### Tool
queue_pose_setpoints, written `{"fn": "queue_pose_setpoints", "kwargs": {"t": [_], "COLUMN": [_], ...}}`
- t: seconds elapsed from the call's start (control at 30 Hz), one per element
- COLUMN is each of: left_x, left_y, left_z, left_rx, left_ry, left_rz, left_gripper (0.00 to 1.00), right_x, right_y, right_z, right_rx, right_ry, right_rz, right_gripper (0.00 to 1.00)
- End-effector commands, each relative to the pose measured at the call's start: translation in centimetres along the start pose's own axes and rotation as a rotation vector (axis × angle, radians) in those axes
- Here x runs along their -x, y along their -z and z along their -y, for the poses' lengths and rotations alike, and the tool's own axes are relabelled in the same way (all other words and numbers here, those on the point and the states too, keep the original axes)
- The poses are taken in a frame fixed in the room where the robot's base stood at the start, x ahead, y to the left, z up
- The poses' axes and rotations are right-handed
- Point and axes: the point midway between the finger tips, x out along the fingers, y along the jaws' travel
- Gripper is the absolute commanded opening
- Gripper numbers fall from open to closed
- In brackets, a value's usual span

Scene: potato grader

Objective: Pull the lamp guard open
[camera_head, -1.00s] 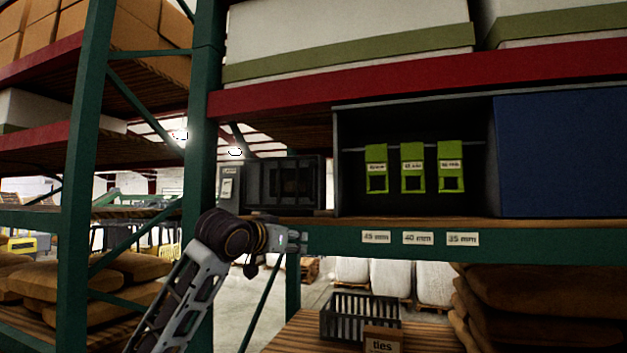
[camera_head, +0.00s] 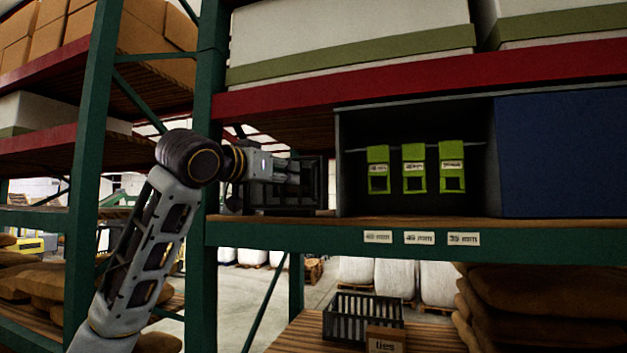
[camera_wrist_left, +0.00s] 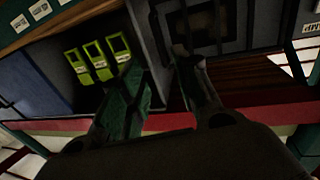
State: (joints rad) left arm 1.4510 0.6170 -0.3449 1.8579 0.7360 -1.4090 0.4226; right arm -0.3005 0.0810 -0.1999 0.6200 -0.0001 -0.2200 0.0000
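The lamp guard appears to be the dark, square caged frame (camera_head: 285,202) on the shelf, left of the open black compartment. Its front looks closed. My left arm reaches across it in the head view, and my left gripper (camera_head: 303,171) is in front of it, hiding its upper middle. The left wrist view shows the guard (camera_wrist_left: 210,42) beyond the fingers, upside down. My left gripper (camera_wrist_left: 165,78) is open there, its two fingers spread with nothing seen between them. Whether a finger touches the guard cannot be told. My right gripper is out of view.
Several green tags (camera_head: 414,168) hang in the black compartment (camera_head: 340,160) beside the guard. A blue panel (camera_head: 560,155) is at the right. A green upright (camera_head: 203,240) stands left of the guard. A dark crate (camera_head: 362,316) and a "ties" box (camera_head: 385,340) sit below.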

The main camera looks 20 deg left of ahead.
Motion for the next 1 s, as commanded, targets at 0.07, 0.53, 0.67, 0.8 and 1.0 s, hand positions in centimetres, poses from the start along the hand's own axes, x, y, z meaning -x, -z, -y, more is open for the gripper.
{"fn": "queue_pose_setpoints", "kwargs": {"t": [0.07, 0.53, 0.67, 0.8, 1.0], "left_x": [0.0, -2.6, -4.2, -6.1, -8.6], "left_y": [0.0, 0.1, 0.1, 0.1, 0.1], "left_z": [0.0, 0.0, 0.0, 0.0, 0.0], "left_rx": [0.000, 0.001, 0.000, 0.000, 0.000], "left_ry": [0.000, 0.000, 0.000, 0.000, 0.001], "left_rz": [0.000, 0.003, 0.003, 0.002, 0.002], "left_gripper": [0.32, 0.32, 0.32, 0.32, 0.32], "right_x": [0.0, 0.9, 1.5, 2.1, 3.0], "right_y": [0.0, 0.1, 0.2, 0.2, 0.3], "right_z": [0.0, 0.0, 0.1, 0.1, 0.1], "right_rx": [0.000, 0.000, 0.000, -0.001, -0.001], "right_ry": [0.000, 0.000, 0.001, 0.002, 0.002], "right_rz": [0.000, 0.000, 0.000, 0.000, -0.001], "right_gripper": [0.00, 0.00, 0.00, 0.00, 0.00]}}
